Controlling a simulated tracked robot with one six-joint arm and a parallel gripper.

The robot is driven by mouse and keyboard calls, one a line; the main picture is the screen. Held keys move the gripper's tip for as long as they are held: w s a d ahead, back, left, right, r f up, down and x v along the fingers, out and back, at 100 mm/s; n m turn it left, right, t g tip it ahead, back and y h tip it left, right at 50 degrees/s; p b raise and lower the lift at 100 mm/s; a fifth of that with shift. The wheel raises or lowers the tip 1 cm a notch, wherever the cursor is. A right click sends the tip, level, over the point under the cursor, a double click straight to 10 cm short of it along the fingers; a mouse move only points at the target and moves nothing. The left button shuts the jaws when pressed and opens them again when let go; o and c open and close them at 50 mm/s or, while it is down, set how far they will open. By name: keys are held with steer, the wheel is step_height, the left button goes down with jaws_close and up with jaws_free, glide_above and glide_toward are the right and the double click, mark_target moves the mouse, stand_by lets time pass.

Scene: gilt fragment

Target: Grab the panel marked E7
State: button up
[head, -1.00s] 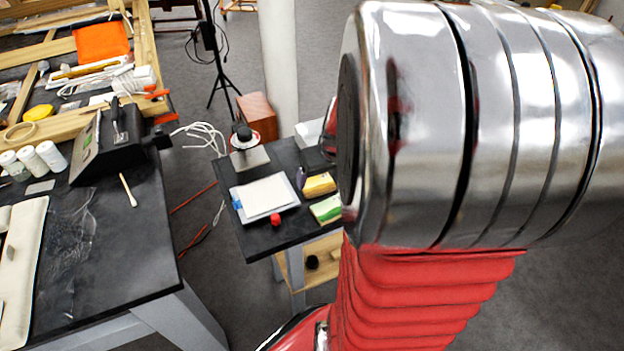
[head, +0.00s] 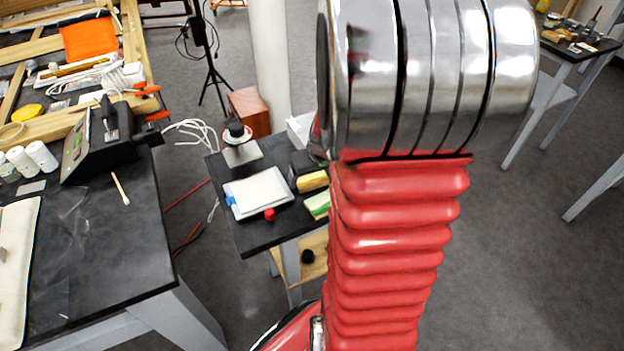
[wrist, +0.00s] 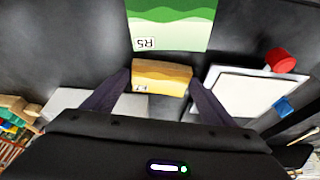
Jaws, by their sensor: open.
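A yellow-gold block (wrist: 161,76) with a small white label shows in the wrist view; the label is too small and partly cut to read surely. My gripper (wrist: 160,82) is open, its two dark fingers on either side of that block in the picture; I cannot tell how far above it they are. A green wavy-patterned panel (wrist: 172,22) with an upside-down label like R5 lies beyond it.
A white tray-like pad (head: 258,193) with a red knob (head: 269,214) lies beside the blocks. A small stand (head: 240,145) stands behind. A large black bench (head: 100,230) is at left. A table with small items (head: 575,45) is at far right. Grey floor is open at right.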

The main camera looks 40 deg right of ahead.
mark_target(312, 181)
steer(key=shift+c, duration=0.5)
steer(key=c, duration=0.7)
step_height(312, 181, up, 10)
stand_by(0.4)
stand_by(0.4)
